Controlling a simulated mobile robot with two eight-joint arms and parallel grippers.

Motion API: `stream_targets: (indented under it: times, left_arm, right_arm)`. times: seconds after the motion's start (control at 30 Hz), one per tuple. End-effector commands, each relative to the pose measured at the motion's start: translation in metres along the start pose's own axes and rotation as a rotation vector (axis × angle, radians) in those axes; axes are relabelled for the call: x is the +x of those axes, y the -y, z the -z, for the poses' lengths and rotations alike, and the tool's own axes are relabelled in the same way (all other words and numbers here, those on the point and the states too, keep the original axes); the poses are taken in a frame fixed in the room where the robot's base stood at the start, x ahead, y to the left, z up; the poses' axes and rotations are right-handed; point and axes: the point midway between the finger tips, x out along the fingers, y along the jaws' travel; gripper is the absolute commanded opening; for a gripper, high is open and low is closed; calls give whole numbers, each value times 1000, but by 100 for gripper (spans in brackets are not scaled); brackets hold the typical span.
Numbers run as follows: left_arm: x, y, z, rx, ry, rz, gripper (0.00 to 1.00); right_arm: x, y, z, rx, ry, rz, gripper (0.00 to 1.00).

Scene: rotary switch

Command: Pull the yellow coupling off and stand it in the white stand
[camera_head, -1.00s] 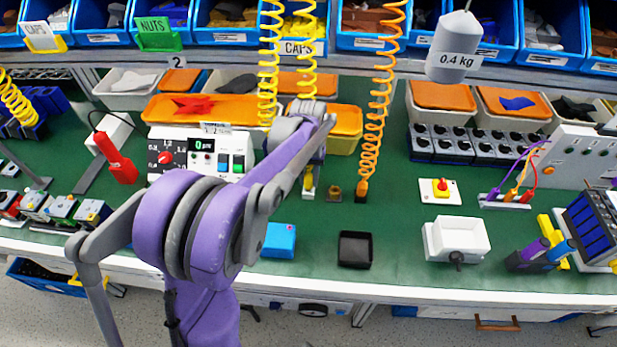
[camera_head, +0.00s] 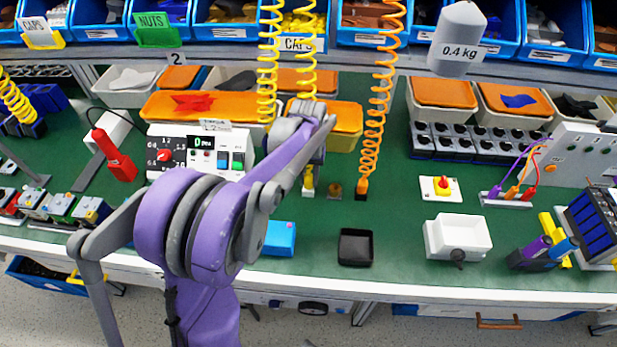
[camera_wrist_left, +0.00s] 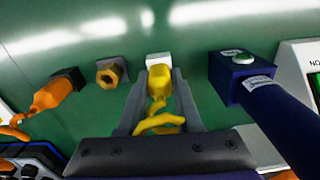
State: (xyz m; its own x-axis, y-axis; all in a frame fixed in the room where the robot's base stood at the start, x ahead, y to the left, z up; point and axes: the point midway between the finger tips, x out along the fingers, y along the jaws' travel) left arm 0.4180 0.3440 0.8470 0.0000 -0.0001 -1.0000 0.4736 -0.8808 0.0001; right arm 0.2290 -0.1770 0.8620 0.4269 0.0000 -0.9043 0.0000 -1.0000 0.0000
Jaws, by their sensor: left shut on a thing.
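The yellow coupling (camera_wrist_left: 159,82) is between the two fingers of my left gripper (camera_wrist_left: 158,88), which is shut on it. In the head view the coupling (camera_head: 309,173) shows just below my left gripper (camera_head: 312,160), whose fingers are mostly hidden by my own wrist. The white stand (camera_wrist_left: 158,59) is directly at the coupling's far end in the wrist view, and it shows under the coupling in the head view (camera_head: 307,191). The coupling looks seated in it, but I cannot tell how deep. My right gripper is not in view.
A brass fitting (camera_wrist_left: 112,71) and an orange coupling (camera_wrist_left: 50,96) in a black stand are left of the gripper in the wrist view. A dark blue button box (camera_wrist_left: 238,78) is close on the right. A black tray (camera_head: 355,247) lies nearer the bench edge.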

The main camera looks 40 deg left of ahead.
Motion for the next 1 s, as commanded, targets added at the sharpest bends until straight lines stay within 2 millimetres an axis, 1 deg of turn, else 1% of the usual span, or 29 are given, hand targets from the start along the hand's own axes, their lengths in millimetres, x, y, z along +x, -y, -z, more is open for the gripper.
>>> stream_targets:
  times: [0.47,0.5,0.67,0.7,1.0]
  left_arm:
    - [5,0,0,0,0,0,0]
    - [5,0,0,0,0,0,37]
    - [5,0,0,0,0,0,66]
    - [5,0,0,0,0,0,68]
    - [3,0,0,0,0,0,68]
  right_arm:
    - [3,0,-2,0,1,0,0]
    - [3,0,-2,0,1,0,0]
    - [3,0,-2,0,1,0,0]
    - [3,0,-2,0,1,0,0]
    - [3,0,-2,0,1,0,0]
